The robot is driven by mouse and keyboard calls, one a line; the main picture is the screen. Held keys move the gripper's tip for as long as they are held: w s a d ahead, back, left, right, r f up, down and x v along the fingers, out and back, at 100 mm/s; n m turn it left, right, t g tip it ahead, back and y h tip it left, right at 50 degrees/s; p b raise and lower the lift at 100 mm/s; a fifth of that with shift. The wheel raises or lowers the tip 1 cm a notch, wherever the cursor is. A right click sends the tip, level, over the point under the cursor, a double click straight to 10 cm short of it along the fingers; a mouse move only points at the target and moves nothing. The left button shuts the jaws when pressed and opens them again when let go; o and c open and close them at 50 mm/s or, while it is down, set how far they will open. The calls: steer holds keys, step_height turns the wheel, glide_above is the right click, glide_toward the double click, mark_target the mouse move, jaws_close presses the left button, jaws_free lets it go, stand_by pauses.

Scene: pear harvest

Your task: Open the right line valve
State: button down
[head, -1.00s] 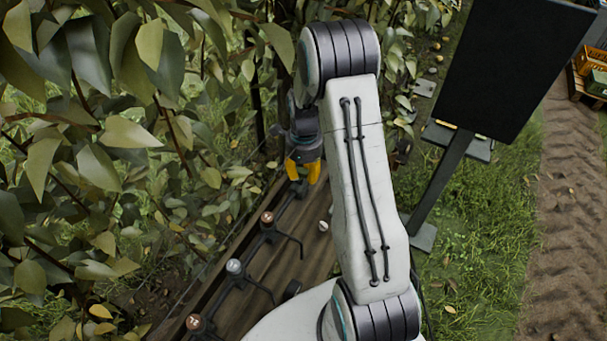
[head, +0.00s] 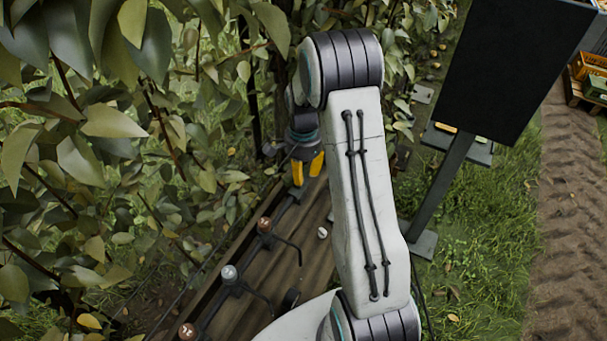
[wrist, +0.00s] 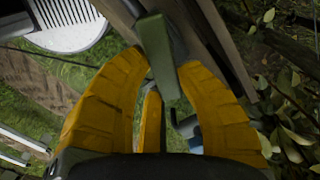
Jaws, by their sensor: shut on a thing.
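My gripper (head: 307,168) has yellow fingers and is at the far end of a wooden plank that carries a row of pipe fittings. In the wrist view my gripper (wrist: 163,75) is shut on a flat grey-green lever (wrist: 157,50), which stands between the fingertips. I take this lever for the handle of the right line valve; its number is not visible. In the head view the lever is hidden by my fingers and arm. Part of a blue-grey fitting (wrist: 188,126) shows below the lever, between the fingers. Whether the valve is open I cannot tell.
Nearer fittings with a brown cap (head: 264,224), a pale cap (head: 229,272) and another brown cap (head: 187,330) line the wooden plank (head: 318,262). Leafy branches (head: 90,120) crowd the left. A black panel (head: 515,65) on a post stands right. Grass and a dirt track lie beyond.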

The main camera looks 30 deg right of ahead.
steer(key=shift+w+f+n+b, duration=0.1)
steer(key=shift+w+n+b, duration=0.05)
steer(key=shift+n, duration=1)
steer(key=shift+w+n+b, duration=0.15)
steer(key=shift+n, duration=1)
steer(key=c, duration=0.8)
jaws_free()
steer(key=shift+c, duration=0.2)
steer(key=shift+w, duration=0.1)
step_height(320, 180, up, 12)
